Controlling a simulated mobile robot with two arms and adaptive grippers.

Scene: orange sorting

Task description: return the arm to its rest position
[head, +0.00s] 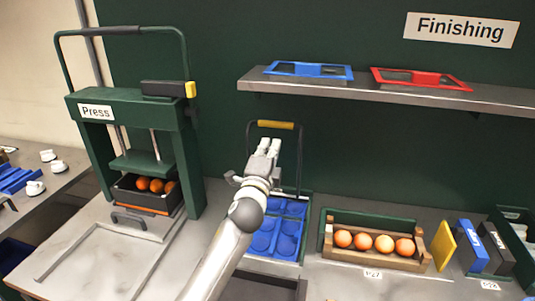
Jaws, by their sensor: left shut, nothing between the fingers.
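My left arm reaches up from the bottom middle of the head view. Its gripper (268,148) is shut and empty. In the picture it lies in front of the yellow-handled carrier (277,125) and the blue tray with round wells (287,225), partly covering both. I cannot tell how far above the tray it is. My right gripper is not in view.
A green press (128,115) at left holds a dark box (130,195) of oranges. A wooden crate (372,262) with several oranges stands right of the tray. A shelf (400,90) bears blue (310,70) and red (420,80) frames. Bare counter lies front left.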

